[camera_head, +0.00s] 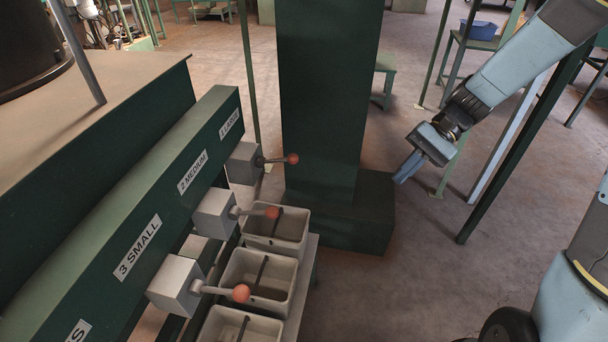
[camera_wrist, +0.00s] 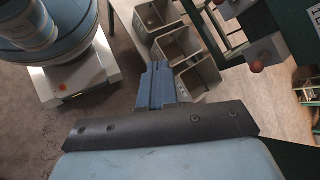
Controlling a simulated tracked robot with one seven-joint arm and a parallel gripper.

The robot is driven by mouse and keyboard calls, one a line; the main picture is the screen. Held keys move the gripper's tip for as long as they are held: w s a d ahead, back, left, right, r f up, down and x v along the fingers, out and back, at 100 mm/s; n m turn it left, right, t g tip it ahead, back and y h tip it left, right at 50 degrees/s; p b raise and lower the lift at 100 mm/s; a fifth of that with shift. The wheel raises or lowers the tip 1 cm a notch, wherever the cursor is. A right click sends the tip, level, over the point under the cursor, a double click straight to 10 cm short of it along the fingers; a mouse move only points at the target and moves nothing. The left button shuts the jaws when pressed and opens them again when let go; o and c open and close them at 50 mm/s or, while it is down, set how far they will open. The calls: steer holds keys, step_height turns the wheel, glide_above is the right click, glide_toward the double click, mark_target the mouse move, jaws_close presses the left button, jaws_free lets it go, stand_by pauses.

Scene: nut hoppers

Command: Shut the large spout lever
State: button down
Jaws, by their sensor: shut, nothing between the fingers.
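The large spout lever (camera_head: 275,160) is a dark rod with an orange knob. It sticks out to the right from a grey box under the "1 LARGE" label, at the far end of the green beam in the head view. My gripper (camera_head: 405,168) is shut and empty, to the right of this lever and well apart from it, beyond the green column. In the wrist view my shut fingers (camera_wrist: 157,82) point toward the bins. An orange knob (camera_wrist: 255,68) at right there seems to be the large one; its rod is mostly hidden.
A thick green column (camera_head: 322,100) stands between the lever and my arm in the head view. The medium lever (camera_head: 258,211) and small lever (camera_head: 225,291) sit nearer. Grey bins (camera_head: 290,262) stand below them.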

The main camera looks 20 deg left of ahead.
steer(key=w+a+f+m+t+y, duration=0.2)
steer(key=a+f+m+t+y, duration=0.2)
steer(key=a+f+m+y, duration=0.5)
steer(key=w+a+f+m+t+y, duration=0.2)
steer(key=a+f+m+t+y, duration=0.2)
steer(key=a+f+m+y, duration=0.5)
steer(key=shift+a+f+m+t+y, duration=0.15)
steer(key=shift+f+m+t+y, duration=0.55)
steer(key=shift+f, duration=2.2)
steer(key=shift+w+g+y, duration=0.1)
steer(key=shift+g+y, duration=0.2)
glide_toward(278, 161)
steer(key=shift+w+a+r, duration=0.15)
steer(key=shift+r, duration=0.4)
steer(key=shift+w+a+r, duration=0.15)
steer(key=shift+a+r, duration=0.05)
steer(key=shift+r, duration=0.35)
steer(key=shift+w+a+r, duration=0.15)
steer(key=shift+r, duration=0.4)
